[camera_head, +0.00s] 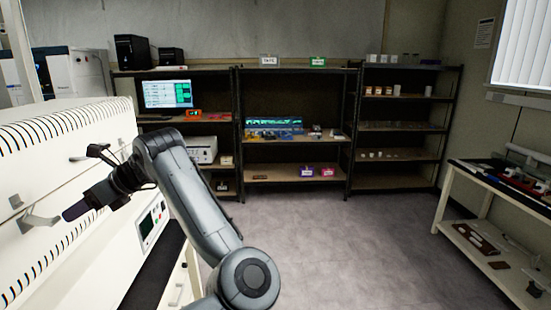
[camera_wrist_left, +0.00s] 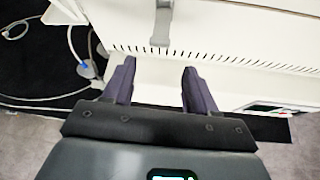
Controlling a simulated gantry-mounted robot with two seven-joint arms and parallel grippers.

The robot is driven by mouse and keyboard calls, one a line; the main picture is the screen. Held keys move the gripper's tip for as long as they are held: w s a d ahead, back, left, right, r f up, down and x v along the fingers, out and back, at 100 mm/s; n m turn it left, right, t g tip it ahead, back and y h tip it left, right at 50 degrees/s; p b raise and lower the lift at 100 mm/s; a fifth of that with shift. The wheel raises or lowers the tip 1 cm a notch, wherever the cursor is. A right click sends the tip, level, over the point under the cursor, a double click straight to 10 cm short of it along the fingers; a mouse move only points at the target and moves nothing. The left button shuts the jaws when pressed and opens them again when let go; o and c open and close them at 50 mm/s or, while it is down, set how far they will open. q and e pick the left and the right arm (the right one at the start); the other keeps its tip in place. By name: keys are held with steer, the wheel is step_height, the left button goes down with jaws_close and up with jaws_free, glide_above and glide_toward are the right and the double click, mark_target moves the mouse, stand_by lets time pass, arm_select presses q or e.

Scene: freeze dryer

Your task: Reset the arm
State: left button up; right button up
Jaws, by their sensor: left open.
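My left arm (camera_head: 205,205) reaches up and to the left in the head view. My left gripper (camera_head: 72,212) is beside the front of the white freeze dryer (camera_head: 75,245), near a grey latch handle (camera_head: 38,219). In the left wrist view the two dark fingers (camera_wrist_left: 158,82) are apart with nothing between them. A grey latch (camera_wrist_left: 161,25) on the white machine (camera_wrist_left: 230,45) shows ahead of the fingers. I cannot tell the exact gap between fingers and latch. My right gripper is in neither view.
Dark shelves (camera_head: 295,100) with small items stand along the back wall. A white-framed bench (camera_head: 490,190) stands at the right. The grey floor (camera_head: 340,250) between is clear. Cables (camera_wrist_left: 85,55) hang at the left in the wrist view.

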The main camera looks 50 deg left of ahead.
arm_select(q)
steer(key=w+d+f+m+t+y, duration=0.3)
steer(key=w+f+m+t+y, duration=0.3)
steer(key=w+m+y, duration=0.4)
steer(key=w+d+f+m+t+y, duration=0.45)
steer(key=m+t+y, duration=0.2)
steer(key=m, duration=0.65)
steer(key=w+d+f+m+t+h, duration=0.4)
steer(key=d+f+m+t+h, duration=0.15)
steer(key=f+m, duration=0.2)
steer(key=w+d+f+m+t+h, duration=0.35)
steer(key=f+m+t, duration=0.25)
steer(key=m, duration=0.2)
steer(key=s+d+f+m+g+h, duration=0.35)
steer(key=d+f+m+h, duration=0.85)
steer(key=d+f, duration=0.6)
steer(key=s+d+f+m+g+h, duration=0.25)
steer(key=s+d+m+g, duration=0.45)
steer(key=s+d+m, duration=0.5)
step_height(320, 180, up, 37)
steer(key=m+p, duration=0.2)
steer(key=p, duration=3.4)
steer(key=shift+d+p, duration=0.25)
steer(key=shift+p, duration=0.15)
